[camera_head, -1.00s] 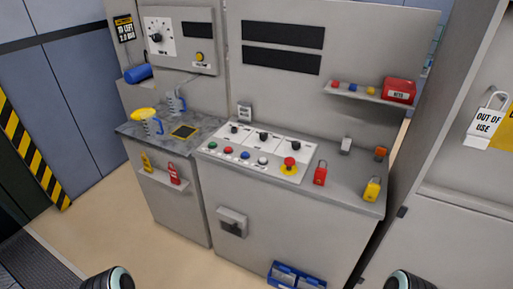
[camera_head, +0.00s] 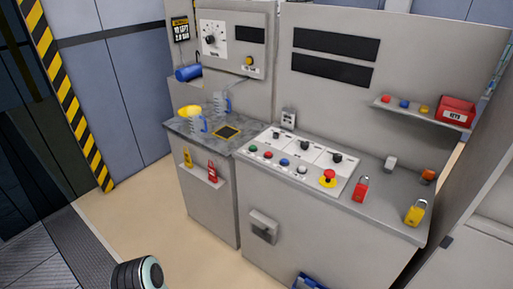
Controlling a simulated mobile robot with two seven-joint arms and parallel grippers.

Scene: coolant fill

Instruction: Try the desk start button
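The control desk (camera_head: 330,225) stands in the middle of the head view, with a white panel on its sloped top. A green button (camera_head: 253,149) is at the left end of the panel's front row. To its right are a red button (camera_head: 268,154), a blue button (camera_head: 284,162) and a white button (camera_head: 302,169). A red mushroom button on a yellow disc (camera_head: 328,177) is at the right end. I cannot read the button labels. Neither gripper is in view; only a dark rounded part of my arm shows at the bottom left.
Red (camera_head: 361,188) and yellow (camera_head: 415,213) padlocks stand on the desk's right side. A grey counter (camera_head: 185,127) on the left holds jugs and a yellow funnel (camera_head: 189,112). A shelf with a red box (camera_head: 457,112) is at upper right. Floor is clear at lower left.

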